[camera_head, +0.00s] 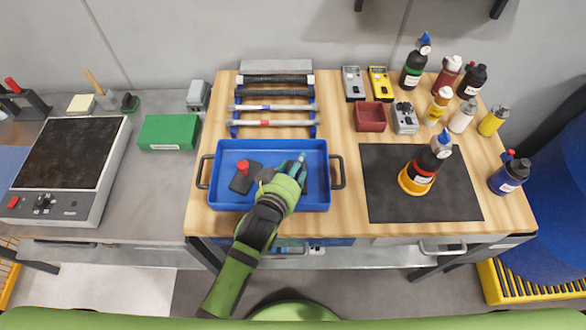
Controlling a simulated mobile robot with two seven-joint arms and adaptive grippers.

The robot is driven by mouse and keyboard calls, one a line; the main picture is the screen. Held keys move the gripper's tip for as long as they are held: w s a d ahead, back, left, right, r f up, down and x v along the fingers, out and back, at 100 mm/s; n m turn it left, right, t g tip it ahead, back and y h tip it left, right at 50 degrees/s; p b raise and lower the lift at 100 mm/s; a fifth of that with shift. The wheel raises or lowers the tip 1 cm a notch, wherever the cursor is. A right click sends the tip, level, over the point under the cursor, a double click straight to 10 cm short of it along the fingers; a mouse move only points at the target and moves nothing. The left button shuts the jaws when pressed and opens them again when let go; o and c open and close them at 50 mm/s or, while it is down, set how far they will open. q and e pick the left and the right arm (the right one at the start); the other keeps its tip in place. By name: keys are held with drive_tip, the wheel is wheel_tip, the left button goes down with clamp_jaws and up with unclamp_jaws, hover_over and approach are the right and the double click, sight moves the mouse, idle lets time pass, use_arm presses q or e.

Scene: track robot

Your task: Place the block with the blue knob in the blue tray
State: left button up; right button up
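The blue tray (222,200) lies on the wooden bench top. A dark block with a red knob (245,176) lies in its left half. My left gripper (291,169) is over the right half of the tray, low and close to its floor. The hand and forearm cover the fingertips' grip, so I cannot tell whether it is open or shut. A small bluish spot shows at the gripper's far end, too small to identify. I cannot make out a block with a blue knob for certain. My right gripper is not in view.
A rack of rods (274,106) stands behind the tray. A black mat (385,205) with a bottle (424,168) lies to the right. A red bin (370,117), meters and several bottles stand at the back right. A green box (169,132) and hotplate (72,152) are left.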

use_arm(q)
drive_tip(key=shift+s+a+r, duration=0.15)
drive_tip(key=shift+s+r, duration=0.15)
drive_tip(key=shift+s, duration=0.15)
drive_tip(key=b+v, duration=0.1)
drive_tip(key=v, duration=1)
